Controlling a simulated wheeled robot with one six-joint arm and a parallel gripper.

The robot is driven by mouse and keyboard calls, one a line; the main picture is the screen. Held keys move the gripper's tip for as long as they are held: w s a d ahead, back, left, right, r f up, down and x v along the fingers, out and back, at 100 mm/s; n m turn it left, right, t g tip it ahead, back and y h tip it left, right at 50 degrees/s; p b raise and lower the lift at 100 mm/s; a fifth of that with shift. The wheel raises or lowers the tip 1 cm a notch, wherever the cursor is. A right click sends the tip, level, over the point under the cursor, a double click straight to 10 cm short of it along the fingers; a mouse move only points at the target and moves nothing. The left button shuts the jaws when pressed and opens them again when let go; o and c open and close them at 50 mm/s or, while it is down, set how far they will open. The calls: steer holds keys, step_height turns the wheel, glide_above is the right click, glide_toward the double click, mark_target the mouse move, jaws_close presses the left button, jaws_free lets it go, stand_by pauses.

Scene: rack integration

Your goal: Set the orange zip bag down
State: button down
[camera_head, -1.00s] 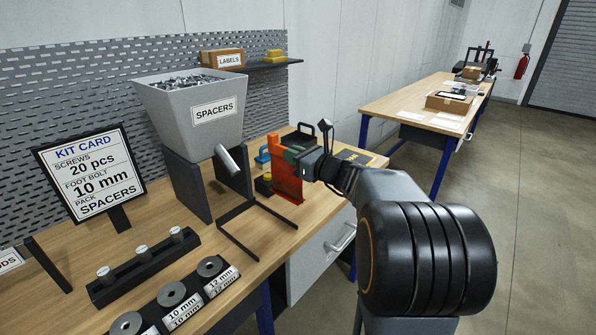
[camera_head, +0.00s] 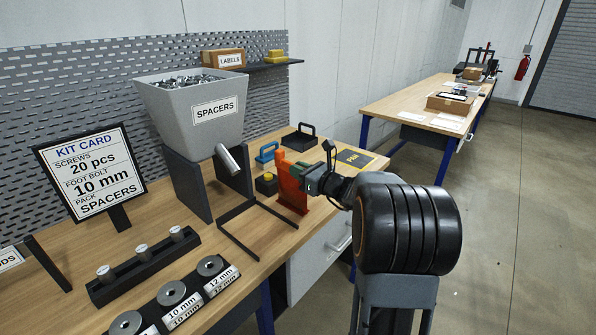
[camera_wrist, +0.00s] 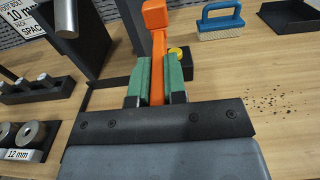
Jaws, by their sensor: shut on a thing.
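The orange zip bag (camera_head: 291,188) is held upright over the right part of the workbench, beside the black U-shaped frame on the bench. My gripper (camera_head: 301,174) is shut on it from the right. In the wrist view, the green finger pads of my gripper (camera_wrist: 157,80) press on both sides of the bag (camera_wrist: 157,45), which is seen edge-on. The bag's lower edge is at or just above the bench top; I cannot tell whether it touches.
A blue-handled brush (camera_wrist: 220,25), a black tray (camera_head: 299,138) and a dark block with a yellow knob (camera_head: 267,183) stand behind the bag. The spacer hopper (camera_head: 192,118) is left. Dark specks (camera_wrist: 273,102) lie on bare wood. A dark mat (camera_head: 355,159) lies right.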

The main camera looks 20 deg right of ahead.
steer(key=c, duration=1.6)
jaws_free()
steer(key=shift+f, duration=0.15)
steer(key=o, duration=0.4)
steer(key=shift+o, duration=0.2)
